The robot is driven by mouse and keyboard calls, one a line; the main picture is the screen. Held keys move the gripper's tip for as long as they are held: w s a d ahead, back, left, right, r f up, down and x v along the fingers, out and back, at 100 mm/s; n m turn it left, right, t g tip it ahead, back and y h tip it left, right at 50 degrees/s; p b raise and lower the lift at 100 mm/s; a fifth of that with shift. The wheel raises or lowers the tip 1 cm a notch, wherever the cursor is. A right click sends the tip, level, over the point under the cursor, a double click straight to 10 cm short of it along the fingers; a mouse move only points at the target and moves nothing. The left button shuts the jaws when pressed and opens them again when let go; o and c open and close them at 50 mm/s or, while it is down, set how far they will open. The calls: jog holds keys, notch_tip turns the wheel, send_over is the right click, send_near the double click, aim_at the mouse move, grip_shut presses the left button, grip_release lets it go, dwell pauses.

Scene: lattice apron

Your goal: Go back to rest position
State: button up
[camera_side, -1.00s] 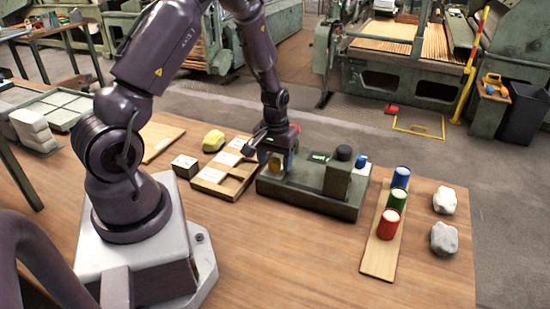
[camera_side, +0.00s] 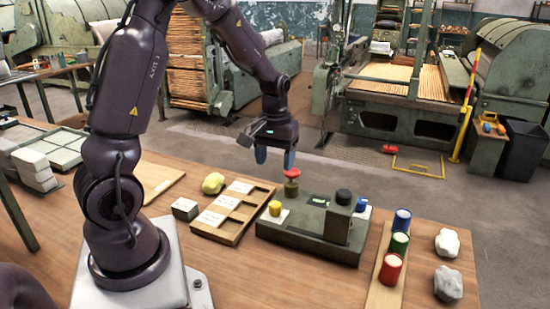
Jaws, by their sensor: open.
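My gripper (camera_side: 275,158) is open and empty, pointing down with its two blue fingertips above the left part of the green machine (camera_side: 300,240). A red knob (camera_side: 292,174) on a brassy stem stands on the machine just below and right of the fingertips, and appears apart from them. A yellow round piece (camera_side: 275,208) sits on a pale pad at the machine's left end. A black knob (camera_side: 343,197) tops the machine's block, with a blue piece (camera_side: 362,203) beside it.
A wooden tray (camera_side: 262,192) with white-labelled compartments lies left of the machine. A small box (camera_side: 185,208) and yellow lump (camera_side: 213,183) are nearby. Blue, green and red (camera_side: 391,268) cans stand on a board at right, beside two grey-white rocks (camera_side: 447,242). Air around the gripper is free.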

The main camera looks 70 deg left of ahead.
jog(key=s+d+r+m+t, duration=0.5)
jog(key=s+d+r+m, duration=0.4)
jog(key=d+r, duration=0.7)
jog(key=s+d, duration=0.1)
jog(key=s, duration=0.2)
jog(key=shift+d+t, duration=0.15)
jog(key=shift+t, duration=0.15)
